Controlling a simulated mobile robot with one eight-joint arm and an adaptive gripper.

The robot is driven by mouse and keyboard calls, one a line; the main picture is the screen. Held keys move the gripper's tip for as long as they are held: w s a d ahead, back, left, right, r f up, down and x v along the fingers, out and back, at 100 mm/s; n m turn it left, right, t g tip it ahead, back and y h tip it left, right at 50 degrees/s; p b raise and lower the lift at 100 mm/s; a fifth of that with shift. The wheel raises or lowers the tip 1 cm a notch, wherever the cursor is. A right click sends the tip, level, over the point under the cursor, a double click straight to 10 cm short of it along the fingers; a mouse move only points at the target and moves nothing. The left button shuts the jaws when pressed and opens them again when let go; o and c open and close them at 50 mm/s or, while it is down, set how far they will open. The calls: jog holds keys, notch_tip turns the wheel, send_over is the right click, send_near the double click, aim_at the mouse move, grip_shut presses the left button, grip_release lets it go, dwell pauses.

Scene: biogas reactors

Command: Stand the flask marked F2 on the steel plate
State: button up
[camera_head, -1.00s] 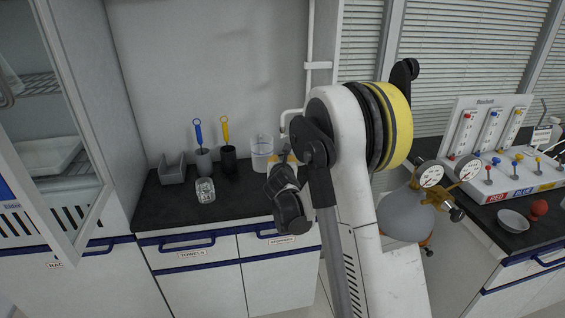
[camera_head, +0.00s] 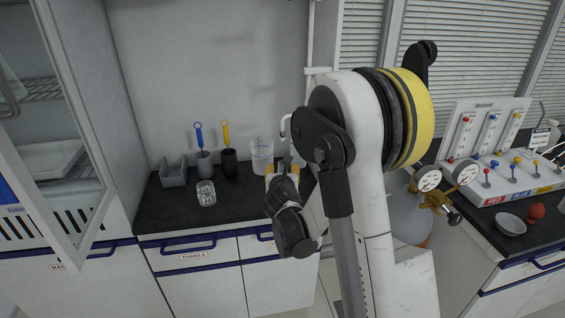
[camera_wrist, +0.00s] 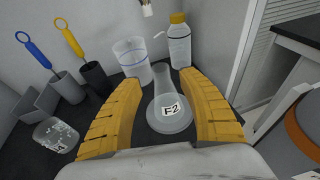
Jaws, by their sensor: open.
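The flask marked F2 (camera_wrist: 172,98) is clear glass with a conical body, and its white label faces the wrist camera. I cannot tell whether either finger touches the glass. In the head view my gripper (camera_head: 283,170) points at the back of the counter, and the flask is hidden behind my wrist.
A clear beaker (camera_wrist: 132,58) and a yellow-capped bottle (camera_wrist: 179,40) stand just behind the flask. A gas cylinder (camera_head: 405,212) and a valve panel (camera_head: 490,150) are at the right.

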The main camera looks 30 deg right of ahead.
jog(key=s+a+r+m+g+y, duration=0.1)
jog(key=s+a+r+m, duration=0.3)
jog(key=s+m, duration=0.3)
jog(key=s+a+r+m+g+y, duration=0.1)
jog(key=s+a+r+m+g, duration=0.2)
jog(key=s+m, duration=0.45)
jog(key=s+a+m+g+y, duration=0.1)
jog(key=s+a+m+y, duration=0.1)
jog(key=s+a+m, duration=0.3)
jog(key=s+a+m+y, duration=0.2)
jog(key=s+a+m, duration=0.4)
jog(key=s+m, duration=0.5)
jog(key=shift+s+a+f+g+y+p, duration=0.15)
jog(key=shift+s+f+g+y+p, duration=0.2)
jog(key=shift+s, duration=0.85)
